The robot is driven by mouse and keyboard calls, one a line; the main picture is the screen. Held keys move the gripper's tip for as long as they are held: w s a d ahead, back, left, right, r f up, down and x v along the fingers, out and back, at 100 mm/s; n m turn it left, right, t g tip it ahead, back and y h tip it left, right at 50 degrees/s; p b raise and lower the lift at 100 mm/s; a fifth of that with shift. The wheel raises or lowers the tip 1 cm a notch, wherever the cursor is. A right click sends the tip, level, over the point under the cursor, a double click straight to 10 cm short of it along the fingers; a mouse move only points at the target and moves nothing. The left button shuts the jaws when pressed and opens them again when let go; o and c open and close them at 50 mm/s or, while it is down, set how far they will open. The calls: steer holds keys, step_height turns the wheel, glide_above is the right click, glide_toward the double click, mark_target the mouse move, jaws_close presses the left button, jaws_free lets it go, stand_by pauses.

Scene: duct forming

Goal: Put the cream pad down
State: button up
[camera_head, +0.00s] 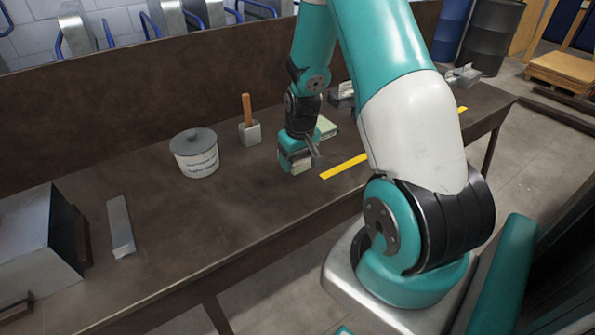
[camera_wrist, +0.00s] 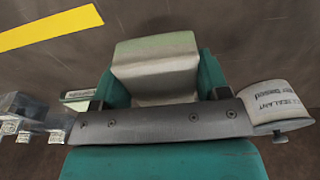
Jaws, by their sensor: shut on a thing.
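The cream pad (camera_wrist: 155,68) is a pale block with a greenish top face. It sits between the two teal fingers of my gripper (camera_wrist: 160,90), which is shut on it. In the head view my gripper (camera_head: 296,158) is low over the brown workbench (camera_head: 230,205), and a bit of the pad (camera_head: 300,168) shows between its fingers. I cannot tell whether the pad touches the bench top. A second pale green and cream block (camera_head: 327,128) lies just behind my gripper; it also shows at the left in the wrist view (camera_wrist: 82,95).
A lidded sealant tub (camera_head: 198,160) and a grey block with a wooden handle (camera_head: 249,132) stand left of my gripper. A yellow strip (camera_head: 343,166) lies to its right. A flat metal strip (camera_head: 120,227) and a metal box (camera_head: 35,240) are far left. The bench front is clear.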

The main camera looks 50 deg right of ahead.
mark_target(298, 179)
steer(key=shift+f, duration=2.35)
steer(key=shift+f, duration=0.2)
steer(key=o, duration=1)
